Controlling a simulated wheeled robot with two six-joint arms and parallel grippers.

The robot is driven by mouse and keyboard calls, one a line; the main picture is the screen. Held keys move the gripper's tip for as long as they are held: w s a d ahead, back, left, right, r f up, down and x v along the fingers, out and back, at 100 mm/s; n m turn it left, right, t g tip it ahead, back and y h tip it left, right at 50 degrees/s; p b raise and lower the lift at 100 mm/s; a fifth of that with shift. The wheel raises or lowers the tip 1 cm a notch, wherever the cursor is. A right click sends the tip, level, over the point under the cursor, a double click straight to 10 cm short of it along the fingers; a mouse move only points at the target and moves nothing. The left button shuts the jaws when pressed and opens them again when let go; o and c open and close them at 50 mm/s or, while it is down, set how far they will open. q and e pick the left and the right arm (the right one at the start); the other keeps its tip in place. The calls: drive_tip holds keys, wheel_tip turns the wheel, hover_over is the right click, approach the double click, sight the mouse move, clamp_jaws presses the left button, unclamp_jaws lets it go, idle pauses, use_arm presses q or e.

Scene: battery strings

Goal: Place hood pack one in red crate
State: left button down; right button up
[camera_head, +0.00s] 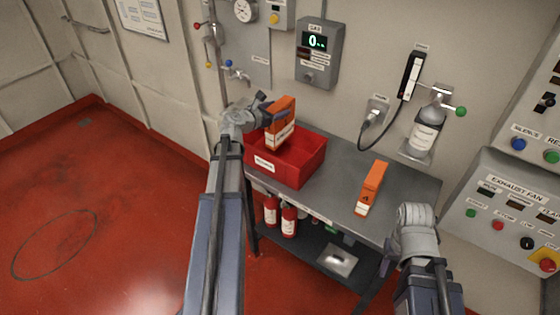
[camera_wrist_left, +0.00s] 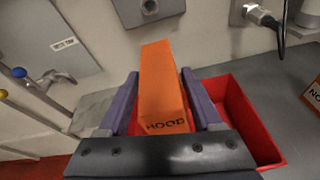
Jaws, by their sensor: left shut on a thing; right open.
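An orange hood pack (camera_head: 281,122) with a pale label band is held upright in my left gripper (camera_head: 270,108). In the left wrist view the orange pack (camera_wrist_left: 162,85), lettered "HOOD", sits between the two purple fingers, which are shut on it. The red crate (camera_head: 310,164) stands on the grey bench, and the pack is over it, its lower end near the crate's opening. I cannot tell whether the pack touches the crate. In the left wrist view the red crate (camera_wrist_left: 262,138) is below and right of the pack. My right gripper (camera_head: 388,260) is open and empty at the bench's front right.
A second orange pack (camera_head: 371,188) lies on the grey bench (camera_head: 412,190), right of the crate. Red extinguishers (camera_head: 289,221) stand on the lower shelf. A wall gas meter (camera_head: 319,52), a tap (camera_head: 237,76) and a bottle dispenser (camera_head: 427,130) are behind the bench.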

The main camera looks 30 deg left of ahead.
sight(277, 132)
use_arm(q)
drive_tip(key=shift+f+b, duration=3.15)
drive_tip(key=shift+f, duration=0.05)
wheel_tip(277, 132, down, 4)
drive_tip(key=b, duration=0.4)
drive_tip(key=shift+r, duration=0.2)
drive_tip(key=shift+f, duration=0.1)
drive_tip(key=shift+c, duration=0.2)
unclamp_jaws()
